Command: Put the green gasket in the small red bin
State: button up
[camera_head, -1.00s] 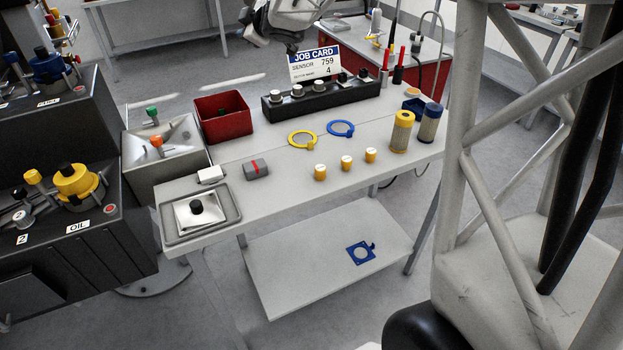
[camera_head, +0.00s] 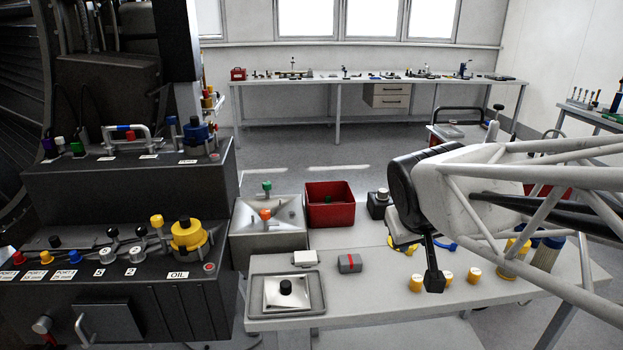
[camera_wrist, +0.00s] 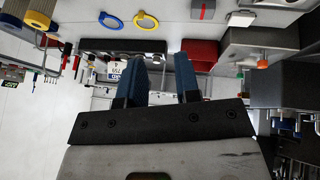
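The small red bin (camera_head: 346,217) stands at the back of the bench and also shows in the wrist view (camera_wrist: 207,50). A small dark green thing (camera_head: 327,199) shows inside it in the head view; I cannot tell whether it is the green gasket. No other green gasket is clearly visible. My gripper (camera_head: 434,278) hangs over the bench, right of the bin and apart from it. In the wrist view its two blue fingers (camera_wrist: 161,75) stand apart with nothing held between them.
A yellow ring (camera_wrist: 145,20) and a blue ring (camera_wrist: 110,21) lie on the bench. Several yellow-capped pieces (camera_head: 445,278) stand near my gripper. A metal hopper (camera_head: 268,240) with green and orange knobs is left of the bin. A grey block (camera_head: 350,263) lies in front.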

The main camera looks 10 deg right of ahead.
jog(key=s+a+f+m+g+y, duration=0.1)
jog(key=s+a+f+g+y, duration=0.1)
jog(key=s, duration=0.9)
notch_tip(320, 180, down, 2)
jog(key=shift+s+a+f+g, duration=0.1)
jog(key=shift+s+a+g, duration=0.3)
jog(key=shift+a, duration=0.65)
